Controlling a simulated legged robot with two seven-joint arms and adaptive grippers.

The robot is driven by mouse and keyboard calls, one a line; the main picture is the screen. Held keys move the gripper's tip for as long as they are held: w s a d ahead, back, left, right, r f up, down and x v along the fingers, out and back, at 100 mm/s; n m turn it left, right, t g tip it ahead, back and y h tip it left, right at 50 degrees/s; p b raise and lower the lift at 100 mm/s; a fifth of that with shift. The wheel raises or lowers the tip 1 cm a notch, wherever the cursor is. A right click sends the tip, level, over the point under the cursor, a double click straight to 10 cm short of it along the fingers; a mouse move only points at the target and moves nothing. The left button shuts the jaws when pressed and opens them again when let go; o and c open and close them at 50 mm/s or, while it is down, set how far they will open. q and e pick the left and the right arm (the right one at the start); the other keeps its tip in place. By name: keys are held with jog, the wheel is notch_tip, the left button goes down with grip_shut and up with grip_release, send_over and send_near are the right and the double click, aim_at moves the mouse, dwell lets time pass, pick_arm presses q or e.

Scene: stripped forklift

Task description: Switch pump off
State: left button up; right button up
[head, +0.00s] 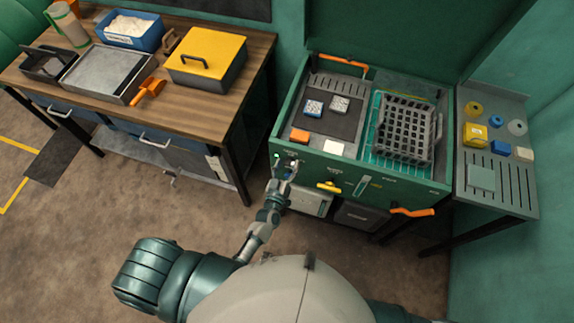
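The green washer cabinet (355,180) stands right of centre with its lid raised. Its front panel carries small labels and controls. A small green light (277,156) shows at the panel's left end. My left gripper (289,166) is right at this left end, just beside the light, and covers part of the panel there. A control under the fingers is too small and too hidden to make out, and so is whether they touch it. The finger opening is also too small to tell. My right gripper is out of the picture.
A yellow handle (328,186) and an orange handle (412,211) stick out of the front. A wooden workbench (190,112) with trays and a yellow-lidded box (207,57) is at left. A slotted side shelf (507,190) is at right.

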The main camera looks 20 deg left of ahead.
pick_arm(q)
jog(key=shift+d, duration=0.3)
jog(key=c, duration=0.9)
jog(key=shift+o, duration=0.2)
